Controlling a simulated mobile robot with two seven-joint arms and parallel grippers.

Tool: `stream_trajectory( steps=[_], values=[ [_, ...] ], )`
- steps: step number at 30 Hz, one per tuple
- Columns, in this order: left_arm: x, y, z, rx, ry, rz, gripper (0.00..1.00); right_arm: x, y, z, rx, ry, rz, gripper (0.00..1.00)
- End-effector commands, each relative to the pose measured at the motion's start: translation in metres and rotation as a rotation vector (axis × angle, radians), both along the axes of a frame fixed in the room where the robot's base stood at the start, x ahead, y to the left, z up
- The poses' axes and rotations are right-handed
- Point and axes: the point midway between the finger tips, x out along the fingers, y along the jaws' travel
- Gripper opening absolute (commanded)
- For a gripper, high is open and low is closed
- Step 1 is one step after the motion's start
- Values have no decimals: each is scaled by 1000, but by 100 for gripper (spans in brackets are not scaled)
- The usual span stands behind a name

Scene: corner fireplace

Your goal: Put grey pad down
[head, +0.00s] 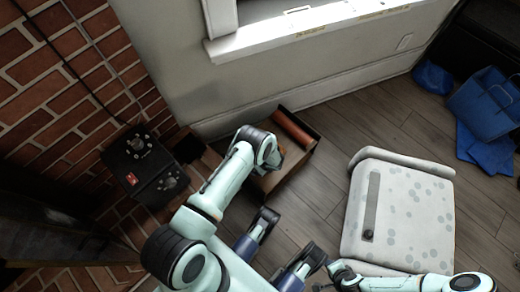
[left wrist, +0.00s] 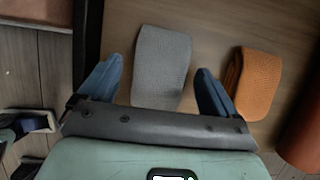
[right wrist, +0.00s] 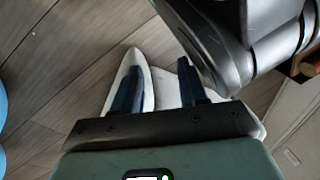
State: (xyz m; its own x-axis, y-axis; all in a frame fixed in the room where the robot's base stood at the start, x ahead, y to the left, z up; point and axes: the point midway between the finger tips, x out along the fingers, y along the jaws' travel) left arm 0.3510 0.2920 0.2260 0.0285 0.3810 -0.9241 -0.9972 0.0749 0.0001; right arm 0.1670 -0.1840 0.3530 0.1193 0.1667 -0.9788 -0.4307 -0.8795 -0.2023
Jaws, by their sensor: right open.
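The grey pad (left wrist: 162,62) lies on the wooden floor of an open box (left wrist: 222,25) in the left wrist view. My left gripper (left wrist: 160,72) is over it, its two blue fingers spread on either side with a gap showing at each side of the pad. In the head view my left arm reaches into this box (head: 268,181) and hides the pad. My right gripper (right wrist: 158,75) is open with nothing seen between its fingers, above a pale surface.
An orange folded cloth (left wrist: 255,82) lies right of the pad, and a brown roll (head: 295,129) lies along the box's side. A black box with knobs (head: 143,160) stands left. A pale spotted case (head: 415,215) and a blue bin (head: 490,105) are right. Wood floor lies between.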

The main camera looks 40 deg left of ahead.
Motion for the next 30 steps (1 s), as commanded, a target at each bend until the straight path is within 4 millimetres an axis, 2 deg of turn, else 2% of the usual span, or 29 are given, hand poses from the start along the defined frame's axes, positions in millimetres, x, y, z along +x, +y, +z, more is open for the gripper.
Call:
stream_trajectory(
  steps=[6,16,24,30],
  values=[
    [0,-1,-2,-1,0,0,92,-1,0,0,0,2,0,43],
    [-4,-27,58,1,-4,-4,92,47,8,50,-7,-163,10,43],
    [-6,-48,105,0,-1,-2,92,22,22,66,29,-99,35,43],
    [-8,-54,118,1,0,0,92,14,26,69,41,-76,43,43]
  ],
)
